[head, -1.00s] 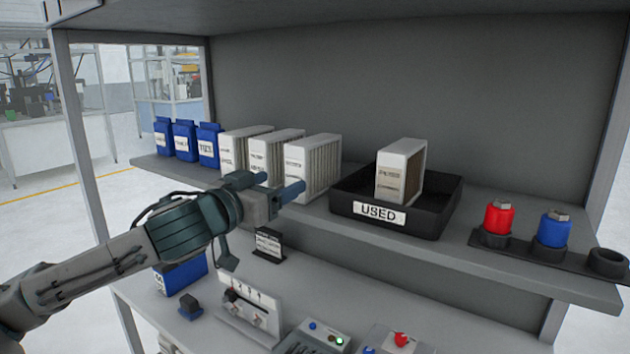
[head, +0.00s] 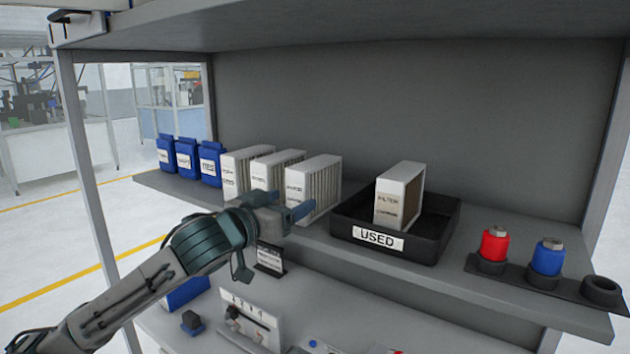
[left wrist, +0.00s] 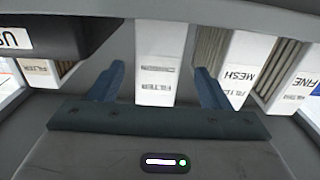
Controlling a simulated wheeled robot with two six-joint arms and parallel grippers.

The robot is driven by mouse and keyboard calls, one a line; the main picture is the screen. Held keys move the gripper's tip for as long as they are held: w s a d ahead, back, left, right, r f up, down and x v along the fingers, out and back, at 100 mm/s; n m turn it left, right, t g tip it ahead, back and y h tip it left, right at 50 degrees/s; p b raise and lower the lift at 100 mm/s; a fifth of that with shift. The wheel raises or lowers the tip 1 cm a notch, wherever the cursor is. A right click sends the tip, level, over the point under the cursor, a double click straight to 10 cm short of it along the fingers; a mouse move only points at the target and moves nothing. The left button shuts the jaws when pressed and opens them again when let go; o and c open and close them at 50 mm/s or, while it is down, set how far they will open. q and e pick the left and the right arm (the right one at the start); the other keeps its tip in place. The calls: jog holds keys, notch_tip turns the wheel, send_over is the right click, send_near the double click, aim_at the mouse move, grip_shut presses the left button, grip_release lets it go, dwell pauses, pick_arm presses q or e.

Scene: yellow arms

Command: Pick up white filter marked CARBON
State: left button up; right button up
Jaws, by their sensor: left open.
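Three white filters stand upright in a row on the upper shelf. The right one in the head view, at the row's end by the tray, is the carbon filter (head: 326,182); its label is too small to read there. In the left wrist view the carbon filter (left wrist: 155,40) stands between the fingers, its upside-down label seeming to read FILTER CARBON. My left gripper (head: 286,204) is open and empty in front of it, one finger to each side in the wrist view. My right gripper is not in view.
A filter marked MESH (left wrist: 235,70) and one marked FINE (left wrist: 295,80) stand close beside it. A black USED tray (head: 432,248) holds another white filter (head: 392,195). Blue packs (head: 188,158) stand left; red (head: 494,245) and blue (head: 548,257) canisters stand right.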

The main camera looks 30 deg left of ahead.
aim_at(295, 199)
pick_arm(q)
jog(key=shift+w+d+p, duration=0.1)
jog(key=shift+w+p, duration=0.4)
jog(key=shift+w, duration=0.5)
jog(key=shift+w+p, duration=0.8)
jog(key=shift+p, duration=0.05)
jog(key=shift+w+d+f+p, duration=0.1)
jog(key=shift+w+p, duration=0.5)
jog(key=shift+w, duration=0.4)
jog(key=shift+w+f, duration=0.2)
jog(key=shift+w, duration=0.55)
jog(key=shift+c, duration=0.2)
jog(key=c, duration=1.1)
